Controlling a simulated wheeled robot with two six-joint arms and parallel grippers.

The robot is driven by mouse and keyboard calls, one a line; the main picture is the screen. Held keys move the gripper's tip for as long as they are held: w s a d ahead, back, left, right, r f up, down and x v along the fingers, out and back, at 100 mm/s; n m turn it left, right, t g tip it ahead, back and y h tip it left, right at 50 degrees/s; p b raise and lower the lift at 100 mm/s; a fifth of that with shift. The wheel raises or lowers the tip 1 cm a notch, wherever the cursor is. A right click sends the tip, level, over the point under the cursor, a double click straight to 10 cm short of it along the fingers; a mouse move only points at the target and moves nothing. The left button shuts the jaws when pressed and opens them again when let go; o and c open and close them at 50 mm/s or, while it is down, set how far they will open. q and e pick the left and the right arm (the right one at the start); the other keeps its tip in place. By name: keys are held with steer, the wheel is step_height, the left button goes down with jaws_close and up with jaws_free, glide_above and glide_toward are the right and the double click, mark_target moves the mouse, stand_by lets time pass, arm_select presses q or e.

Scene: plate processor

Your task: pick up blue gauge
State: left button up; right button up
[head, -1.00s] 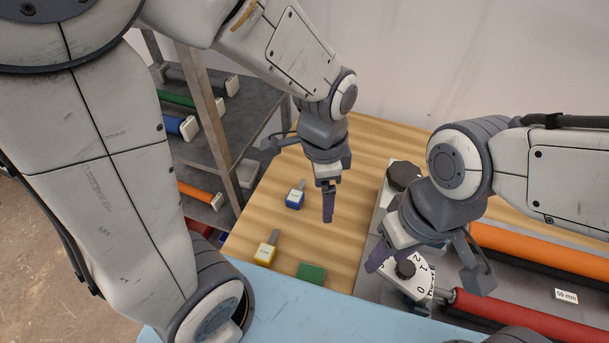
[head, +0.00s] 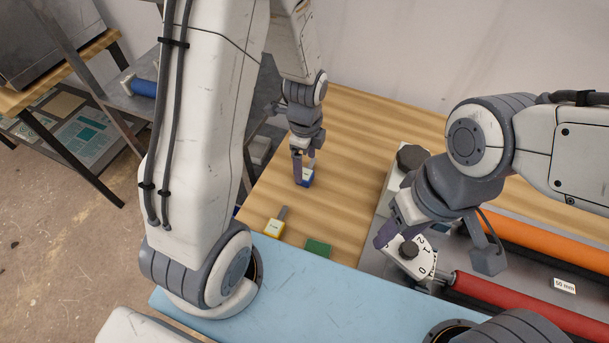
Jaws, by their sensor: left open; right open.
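The blue gauge (head: 307,178) lies on the wooden table (head: 340,215), a small blue block with a white label. My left gripper (head: 299,176) is open and down at the gauge, its purple finger in front of the gauge's left side and hiding part of it. I cannot tell whether the fingers touch the gauge. My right gripper (head: 432,250) is open, over the machine on the right near the white dial block (head: 412,262).
The plate machine with an orange roller (head: 545,244) and a red roller (head: 530,306) fills the right. A light blue surface (head: 290,295) is in front. Shelves stand left.

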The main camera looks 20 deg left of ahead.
mark_target(305, 174)
arm_select(q)
steer(key=shift+f+p, duration=0.3)
steer(key=shift+f, duration=2.05)
jaws_close()
steer(key=shift+w+r, duration=0.1)
steer(key=shift+r, duration=0.05)
